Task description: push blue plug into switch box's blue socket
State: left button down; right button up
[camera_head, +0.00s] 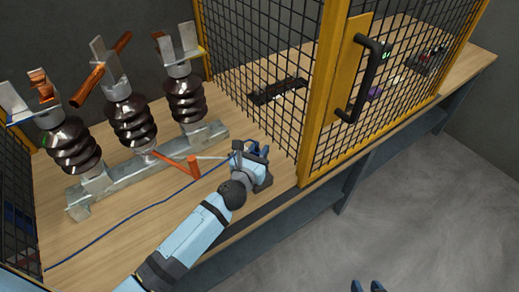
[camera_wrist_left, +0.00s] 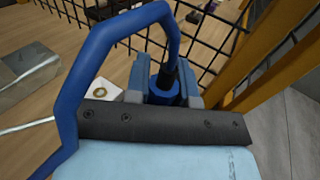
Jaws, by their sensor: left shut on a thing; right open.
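My left gripper (camera_head: 252,152) is beside the wire mesh fence, over the wooden table's near edge. In the left wrist view the gripper (camera_wrist_left: 164,85) is shut on the blue plug (camera_wrist_left: 163,90), which sits between its two fingers. The plug's blue cable (camera_wrist_left: 120,27) arcs up and back over the wrist; in the head view the cable (camera_head: 130,233) trails across the table to the lower left. My right gripper (camera_head: 369,287) shows only as open fingertips at the bottom edge. I cannot make out the switch box or its blue socket.
Three dark ribbed insulators (camera_head: 131,124) stand on a grey metal beam (camera_head: 150,167) left of the gripper. A yellow-framed mesh door (camera_head: 317,100) with a black handle (camera_head: 366,80) stands close right. An orange-red lever (camera_head: 193,166) is near the gripper.

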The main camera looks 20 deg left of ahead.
pick_arm(q)
jog(key=shift+f+b, duration=0.7)
jog(key=shift+f, duration=0.3)
pick_arm(e)
jog(key=shift+f, duration=0.75)
pick_arm(q)
jog(key=c, duration=1.1)
grip_release()
jog(key=shift+r, duration=0.1)
jog(key=shift+c, duration=0.2)
jog(key=shift+o, duration=1.3)
pick_arm(e)
jog(key=shift+s, duration=0.1)
pick_arm(q)
jog(key=s+a, duration=0.2)
jog(key=s, duration=1.1)
jog(key=shift+s+b, duration=0.4)
jog(key=shift+b, duration=0.05)
pick_arm(e)
jog(key=shift+a+r, duration=0.1)
jog(key=shift+r, duration=0.2)
jog(key=shift+f, duration=0.15)
